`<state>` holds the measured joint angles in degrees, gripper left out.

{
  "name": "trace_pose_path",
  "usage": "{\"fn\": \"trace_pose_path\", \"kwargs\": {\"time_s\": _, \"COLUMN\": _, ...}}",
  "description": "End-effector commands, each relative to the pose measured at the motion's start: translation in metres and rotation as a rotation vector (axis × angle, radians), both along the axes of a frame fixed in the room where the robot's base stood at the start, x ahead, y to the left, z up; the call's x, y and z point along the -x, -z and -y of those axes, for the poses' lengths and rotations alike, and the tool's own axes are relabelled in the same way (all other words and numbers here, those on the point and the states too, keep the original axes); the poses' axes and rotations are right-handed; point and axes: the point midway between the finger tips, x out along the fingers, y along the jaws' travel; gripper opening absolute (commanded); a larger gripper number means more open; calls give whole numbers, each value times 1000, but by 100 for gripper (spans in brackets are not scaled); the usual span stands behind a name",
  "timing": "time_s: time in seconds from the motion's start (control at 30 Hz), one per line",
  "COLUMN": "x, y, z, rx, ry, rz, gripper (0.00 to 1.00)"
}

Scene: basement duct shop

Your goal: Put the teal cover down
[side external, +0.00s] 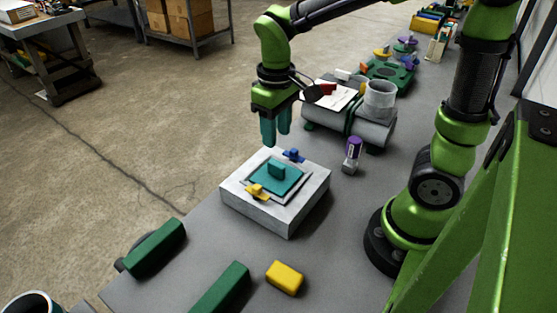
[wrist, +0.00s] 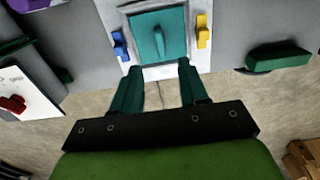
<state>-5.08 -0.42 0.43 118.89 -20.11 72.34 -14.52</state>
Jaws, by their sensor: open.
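The teal cover (side external: 284,177) is a flat square plate with an upright teal grip. It lies on top of a pale box (side external: 290,216), inside a dark square outline. In the wrist view the teal cover (wrist: 157,34) lies ahead of the fingertips. A yellow clip (side external: 256,191) and a blue clip (side external: 293,155) sit on the box at opposite sides of the cover. My gripper (side external: 275,140) has teal fingers pointing down. It is above and behind the box, apart from the cover. In the wrist view my gripper (wrist: 158,68) is open with nothing between the fingers.
A purple-capped bottle (side external: 353,155) stands right of the box. Green blocks (side external: 155,247) and a yellow block (side external: 285,278) lie at the front. A grey duct (side external: 370,127) with a cup (side external: 380,99) is behind. Bench surface around the box is mostly clear.

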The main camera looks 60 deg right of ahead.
Motion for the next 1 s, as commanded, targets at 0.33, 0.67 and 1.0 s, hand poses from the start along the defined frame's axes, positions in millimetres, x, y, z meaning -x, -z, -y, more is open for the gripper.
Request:
{"fn": "trace_pose_path", "kwargs": {"time_s": 0.33, "x": 9, "y": -37, "z": 0, "rx": -26, "ry": 31, "rz": 63, "gripper": 44}}
{"fn": "trace_pose_path", "kwargs": {"time_s": 0.67, "x": 60, "y": -68, "z": -2, "rx": -211, "ry": 254, "rz": 453, "gripper": 44}}
{"fn": "trace_pose_path", "kwargs": {"time_s": 1.0, "x": 75, "y": -72, "z": -3, "rx": -288, "ry": 345, "rz": 591, "gripper": 44}}
